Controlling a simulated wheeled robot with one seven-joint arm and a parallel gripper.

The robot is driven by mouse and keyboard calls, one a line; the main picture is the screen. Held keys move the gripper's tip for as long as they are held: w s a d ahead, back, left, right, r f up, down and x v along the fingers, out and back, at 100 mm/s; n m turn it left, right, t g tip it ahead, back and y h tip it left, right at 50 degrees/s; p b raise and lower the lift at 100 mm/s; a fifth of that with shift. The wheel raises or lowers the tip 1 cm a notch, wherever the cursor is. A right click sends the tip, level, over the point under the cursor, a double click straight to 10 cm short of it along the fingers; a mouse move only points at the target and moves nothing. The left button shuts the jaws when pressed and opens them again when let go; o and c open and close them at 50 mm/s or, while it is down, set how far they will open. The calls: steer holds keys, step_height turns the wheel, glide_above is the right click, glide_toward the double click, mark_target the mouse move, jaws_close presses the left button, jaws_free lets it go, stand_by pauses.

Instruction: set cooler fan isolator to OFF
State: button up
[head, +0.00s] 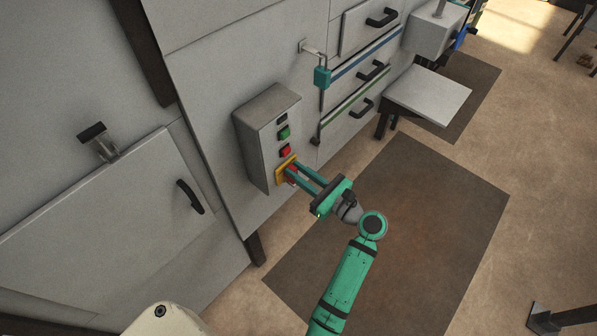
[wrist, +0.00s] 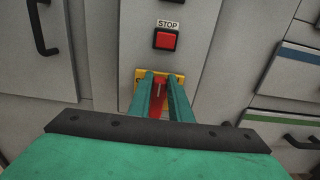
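The isolator is a red rotary handle (wrist: 158,102) on a yellow plate (wrist: 139,74) at the bottom of a grey control box. In the head view its yellow plate (head: 281,173) shows at the box's lower end. My gripper (head: 291,171) reaches the isolator with its two teal fingers. In the wrist view the fingers of my gripper (wrist: 160,80) stand apart on either side of the red handle. I cannot tell whether they press on it. The fingers hide parts of the plate and handle, and no position labels are readable.
Just above the isolator is a red STOP button (wrist: 165,39). A green button (head: 284,132) sits higher on the grey control box (head: 253,130). A teal lever (head: 321,77) and drawers with black handles (head: 373,70) are to the right. A dark mat (head: 420,220) covers open floor.

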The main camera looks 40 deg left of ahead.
jaws_close()
steer(key=n, duration=0.1)
steer(key=s+n, duration=0.1)
steer(key=n, duration=0.3)
steer(key=shift+s+f, duration=0.25)
steer(key=shift+s, duration=0.05)
steer(key=n, duration=0.3)
steer(key=s+n, duration=0.1)
steer(key=shift+f+n, duration=0.4)
steer(key=n, duration=0.3)
steer(key=f+n, duration=0.1)
steer(key=shift+s+f, duration=0.1)
steer(key=shift+s, duration=0.25)
steer(key=shift+f+n, duration=0.25)
steer(key=shift+n, duration=0.75)
steer(key=shift+f+n, duration=0.25)
steer(key=shift+n, duration=0.75)
steer(key=o, duration=0.6)
jaws_free()
steer(key=shift+a, duration=0.1)
